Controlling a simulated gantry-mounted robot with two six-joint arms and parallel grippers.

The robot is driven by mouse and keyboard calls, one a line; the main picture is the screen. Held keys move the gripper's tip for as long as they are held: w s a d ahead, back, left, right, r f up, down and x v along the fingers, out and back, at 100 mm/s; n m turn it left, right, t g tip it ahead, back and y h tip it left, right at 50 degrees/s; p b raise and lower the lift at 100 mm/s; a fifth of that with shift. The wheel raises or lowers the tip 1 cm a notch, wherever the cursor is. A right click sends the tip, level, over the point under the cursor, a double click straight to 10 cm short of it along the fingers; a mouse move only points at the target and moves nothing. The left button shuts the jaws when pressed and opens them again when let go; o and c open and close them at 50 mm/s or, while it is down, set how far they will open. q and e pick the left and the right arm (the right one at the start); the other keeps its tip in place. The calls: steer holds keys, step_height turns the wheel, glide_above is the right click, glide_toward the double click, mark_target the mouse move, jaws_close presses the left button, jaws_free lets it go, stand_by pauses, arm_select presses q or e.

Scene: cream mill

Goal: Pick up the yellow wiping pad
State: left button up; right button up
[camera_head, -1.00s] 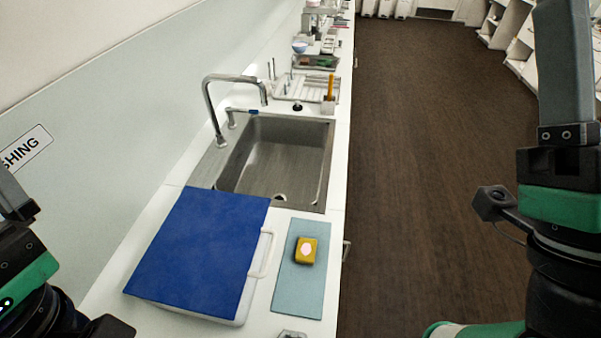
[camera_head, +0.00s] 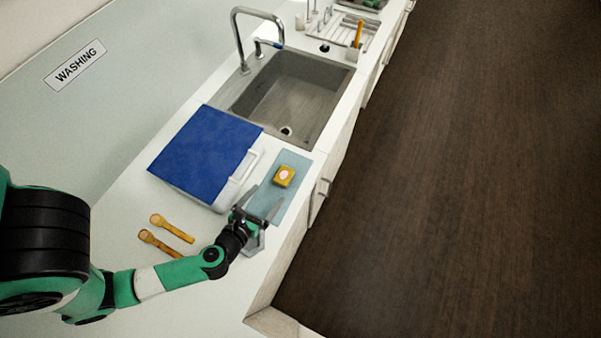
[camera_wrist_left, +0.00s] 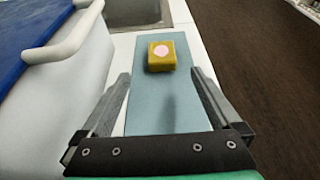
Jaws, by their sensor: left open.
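The yellow wiping pad (camera_head: 284,176) has a pale pink spot on top. It lies on a light blue mat (camera_head: 295,200) on the white counter. In the left wrist view the pad (camera_wrist_left: 162,56) sits near the far end of the mat (camera_wrist_left: 150,110), ahead of my fingers. My left gripper (camera_head: 262,203) is open and empty over the near part of the mat, short of the pad. In the left wrist view its two fingers (camera_wrist_left: 163,88) stand wide apart, one to each side of the pad's line. My right gripper is not in view.
A white bin with a blue lid (camera_head: 205,150) and a side handle stands close left of the mat. A steel sink (camera_head: 290,95) with a tap lies beyond. Two wooden-handled tools (camera_head: 172,228) lie near my left arm. The counter edge drops to dark floor on the right.

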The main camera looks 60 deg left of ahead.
mark_target(283, 175)
arm_select(q)
steer(key=shift+s+r, duration=0.2)
steer(key=shift+s, duration=0.35)
steer(key=x, duration=0.6)
steer(key=shift+w+a, duration=0.15)
steer(key=shift+w, duration=0.25)
steer(key=x, duration=0.5)
steer(key=shift+w+r, duration=0.15)
steer(key=shift+w, duration=0.25)
steer(key=shift+d, duration=0.25)
steer(key=c, duration=1.4)
